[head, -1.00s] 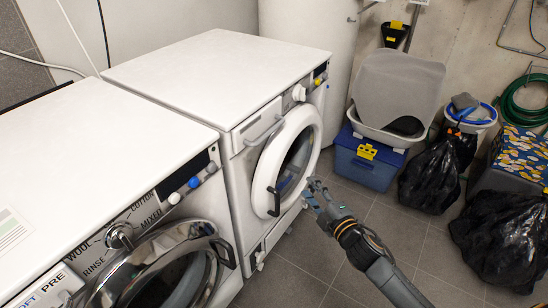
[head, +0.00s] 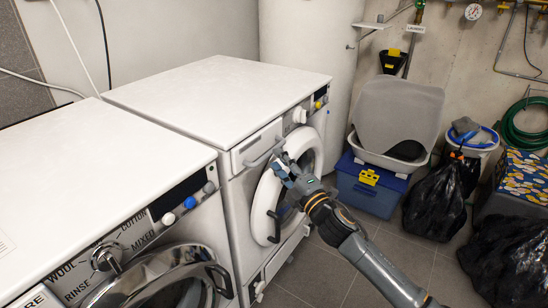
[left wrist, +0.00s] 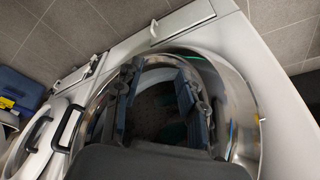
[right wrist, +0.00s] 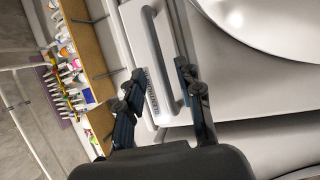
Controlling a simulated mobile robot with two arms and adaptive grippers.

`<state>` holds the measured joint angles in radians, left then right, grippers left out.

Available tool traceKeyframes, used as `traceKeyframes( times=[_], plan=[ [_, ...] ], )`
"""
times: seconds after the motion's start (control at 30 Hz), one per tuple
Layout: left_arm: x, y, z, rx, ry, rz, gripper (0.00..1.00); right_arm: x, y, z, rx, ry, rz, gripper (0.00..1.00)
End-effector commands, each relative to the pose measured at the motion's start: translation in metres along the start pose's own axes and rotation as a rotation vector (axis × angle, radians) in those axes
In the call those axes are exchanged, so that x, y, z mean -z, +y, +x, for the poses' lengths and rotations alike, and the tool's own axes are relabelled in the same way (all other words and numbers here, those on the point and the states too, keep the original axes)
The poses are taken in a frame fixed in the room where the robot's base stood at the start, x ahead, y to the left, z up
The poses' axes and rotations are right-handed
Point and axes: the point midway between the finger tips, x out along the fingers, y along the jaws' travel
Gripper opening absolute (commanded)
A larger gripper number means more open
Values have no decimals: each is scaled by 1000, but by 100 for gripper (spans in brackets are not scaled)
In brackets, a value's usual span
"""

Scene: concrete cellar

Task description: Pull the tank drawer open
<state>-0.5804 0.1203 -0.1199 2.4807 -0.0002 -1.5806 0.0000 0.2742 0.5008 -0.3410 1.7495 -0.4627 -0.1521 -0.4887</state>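The tank drawer (head: 249,152) is the white front panel with a bar handle (head: 264,154) at the upper left of the far white machine. It looks shut. In the right wrist view the drawer (right wrist: 139,42) has dark lettering beside its grey handle (right wrist: 162,52). My right gripper (head: 284,164) is open, just right of the handle in the head view. In the right wrist view its fingers (right wrist: 158,88) stand on either side of the handle's line; I cannot tell whether they touch it. My left gripper (left wrist: 158,75) is open and empty, facing the near machine's round door; the head view does not show it.
The far machine's round door (head: 268,205) is just below my right gripper. The near washer (head: 150,255) with a chrome door stands at left. A blue box (head: 372,190) and black bags (head: 435,205) stand right. Grey floor (head: 330,270) is clear in front.

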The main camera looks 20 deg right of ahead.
Motion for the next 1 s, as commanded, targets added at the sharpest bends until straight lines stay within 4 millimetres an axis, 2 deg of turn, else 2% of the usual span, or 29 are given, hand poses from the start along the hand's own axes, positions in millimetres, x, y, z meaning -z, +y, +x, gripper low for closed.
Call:
traceKeyframes(
  times=[0.1,0.2,0.57,0.77,1.0],
  plan=[
    [-1,0,2,0,0,0,40,0,0,18,-1,0,1,36],
    [-1,0,3,0,0,0,40,0,0,26,-1,0,1,36],
    [-1,0,3,0,0,0,40,0,0,31,0,0,1,36],
    [-1,0,3,0,0,0,40,0,0,31,0,0,1,0],
    [-1,0,3,0,0,0,40,0,0,31,1,0,1,0]
  ],
)
